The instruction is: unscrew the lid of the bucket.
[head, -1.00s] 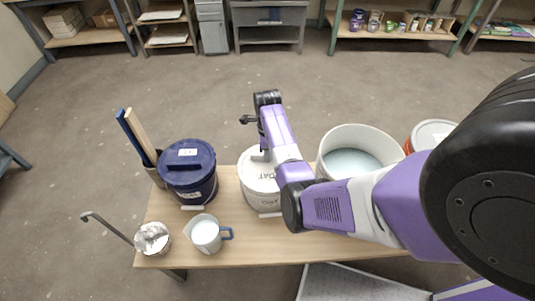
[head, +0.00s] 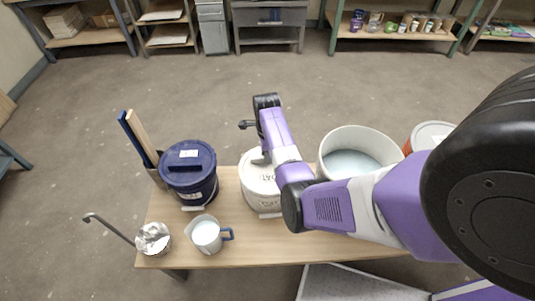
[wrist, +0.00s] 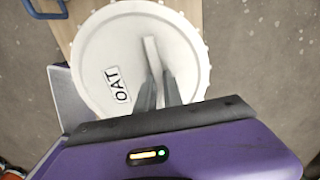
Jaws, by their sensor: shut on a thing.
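The white bucket (head: 256,199) stands upright on the bench between a dark blue bucket and an open white tub. Its round white lid (wrist: 95,58) has a ribbed rim, an OAT label and a raised bar (wrist: 150,48) across the middle. The lid sits on the bucket and looks level. My gripper (wrist: 160,88) comes over the lid, its two fingers shut on the near part of the bar. In the head view my arm hides the right part of the lid and most of the grip.
The dark blue lidded bucket (head: 187,182) stands close on the left, with a jug (head: 206,237) and a ladle bowl (head: 153,238) in front. The bench front (head: 250,247) is bare.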

